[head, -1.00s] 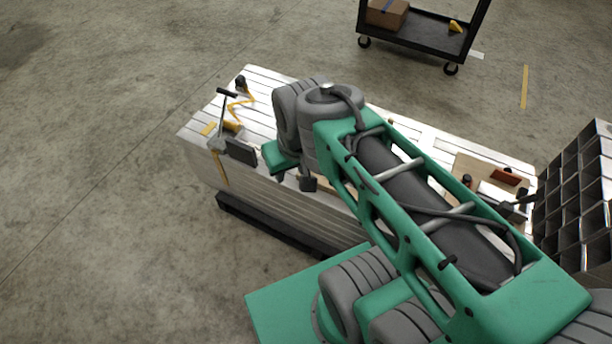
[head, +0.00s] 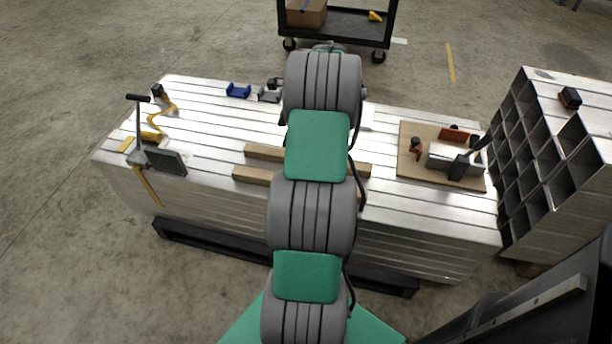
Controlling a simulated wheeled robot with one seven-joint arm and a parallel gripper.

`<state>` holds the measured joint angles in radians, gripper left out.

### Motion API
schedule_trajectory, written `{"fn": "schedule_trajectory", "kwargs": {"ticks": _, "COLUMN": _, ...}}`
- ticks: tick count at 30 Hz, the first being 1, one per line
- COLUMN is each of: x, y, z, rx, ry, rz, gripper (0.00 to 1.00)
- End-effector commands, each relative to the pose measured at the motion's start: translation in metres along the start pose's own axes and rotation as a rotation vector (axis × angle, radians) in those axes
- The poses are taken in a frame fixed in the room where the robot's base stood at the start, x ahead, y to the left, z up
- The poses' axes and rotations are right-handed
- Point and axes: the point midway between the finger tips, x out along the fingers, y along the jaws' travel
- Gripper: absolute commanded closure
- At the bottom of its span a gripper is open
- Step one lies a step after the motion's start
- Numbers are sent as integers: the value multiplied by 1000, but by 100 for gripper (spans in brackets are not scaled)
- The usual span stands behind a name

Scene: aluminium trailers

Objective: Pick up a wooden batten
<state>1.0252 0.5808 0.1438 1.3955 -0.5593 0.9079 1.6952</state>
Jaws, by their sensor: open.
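Two light-brown wooden battens lie on the slotted metal table top, roughly parallel and partly hidden behind my arm. The rear batten (head: 262,152) shows its left end left of my arm. A short wooden piece shows right of my arm, in line with it, and looks like its other end. The front batten (head: 252,175) shows only its left part; its right end is hidden. My arm reaches straight out over the battens, across the middle of the table. My gripper cannot be made out; it is hidden beyond the arm links.
The slotted table (head: 210,135) carries a clamp-like tool (head: 165,160) at left, a blue block (head: 238,91) at the back and a board (head: 408,170) with parts at right. A metal pigeonhole rack (head: 540,165) stands right. A black cart (head: 345,22) is behind.

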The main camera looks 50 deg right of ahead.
Motion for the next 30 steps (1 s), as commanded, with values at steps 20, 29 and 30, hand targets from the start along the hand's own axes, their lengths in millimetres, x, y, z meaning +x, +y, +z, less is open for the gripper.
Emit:
{"fn": "schedule_trajectory", "kwargs": {"ticks": 20, "x": 124, "y": 3, "z": -118, "rx": 461, "ry": -57, "rz": -18, "gripper": 38}}
{"fn": "schedule_trajectory", "kwargs": {"ticks": 29, "x": 136, "y": 2, "z": -116, "rx": 460, "ry": -56, "rz": -20, "gripper": 38}}
{"fn": "schedule_trajectory", "kwargs": {"ticks": 30, "x": 136, "y": 2, "z": -116, "rx": 460, "ry": -56, "rz": -20, "gripper": 41}}
